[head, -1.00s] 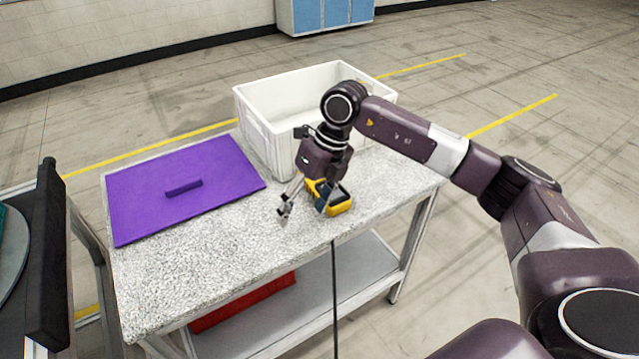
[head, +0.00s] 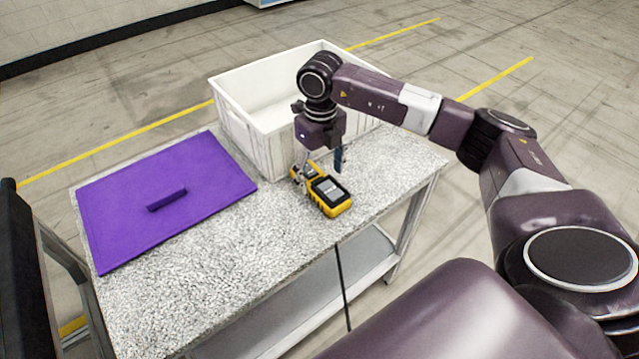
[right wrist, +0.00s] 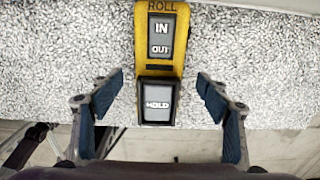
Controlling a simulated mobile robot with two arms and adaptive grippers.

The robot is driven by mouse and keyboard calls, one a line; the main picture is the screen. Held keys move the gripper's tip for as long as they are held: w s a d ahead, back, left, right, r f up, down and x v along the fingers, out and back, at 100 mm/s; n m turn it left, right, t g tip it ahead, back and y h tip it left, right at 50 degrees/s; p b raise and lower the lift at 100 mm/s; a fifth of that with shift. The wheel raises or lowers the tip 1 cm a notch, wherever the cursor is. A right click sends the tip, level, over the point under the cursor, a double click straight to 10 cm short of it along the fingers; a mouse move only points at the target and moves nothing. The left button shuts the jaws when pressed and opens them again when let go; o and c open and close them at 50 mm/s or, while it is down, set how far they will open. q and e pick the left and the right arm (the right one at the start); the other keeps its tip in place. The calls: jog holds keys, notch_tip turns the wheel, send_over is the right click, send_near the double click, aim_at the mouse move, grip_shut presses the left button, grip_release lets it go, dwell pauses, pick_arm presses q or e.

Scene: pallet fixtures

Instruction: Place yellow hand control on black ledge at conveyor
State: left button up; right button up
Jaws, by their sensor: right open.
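The yellow hand control (head: 330,195) lies on the speckled tabletop near its front edge. It has dark button faces; the right wrist view shows the control (right wrist: 178,50) with buttons marked IN, OUT and HOLD under the word ROLL. My right gripper (head: 320,168) points down over the control's rear part. In the right wrist view its fingers (right wrist: 161,92) are spread, one on each side of the control with gaps between. My left gripper is out of view. I cannot clearly make out the black ledge; a black upright part (head: 18,270) stands at the left edge.
A white open bin (head: 245,135) stands behind my gripper on the table (head: 235,265). A purple board (head: 110,215) with a small purple bar (head: 167,200) lies on the left. A dark cable (head: 343,285) hangs at the front edge. The tabletop's front left is clear.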

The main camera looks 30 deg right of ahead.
notch_tip(320, 180, down, 2)
jog(key=shift+f, duration=0.45)
jog(key=c, duration=1.4)
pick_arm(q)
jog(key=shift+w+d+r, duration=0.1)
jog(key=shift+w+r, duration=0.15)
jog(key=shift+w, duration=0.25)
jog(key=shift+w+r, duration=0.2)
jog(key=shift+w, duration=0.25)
pick_arm(e)
jog(key=shift+w+r, duration=0.1)
jog(key=c, duration=0.3)
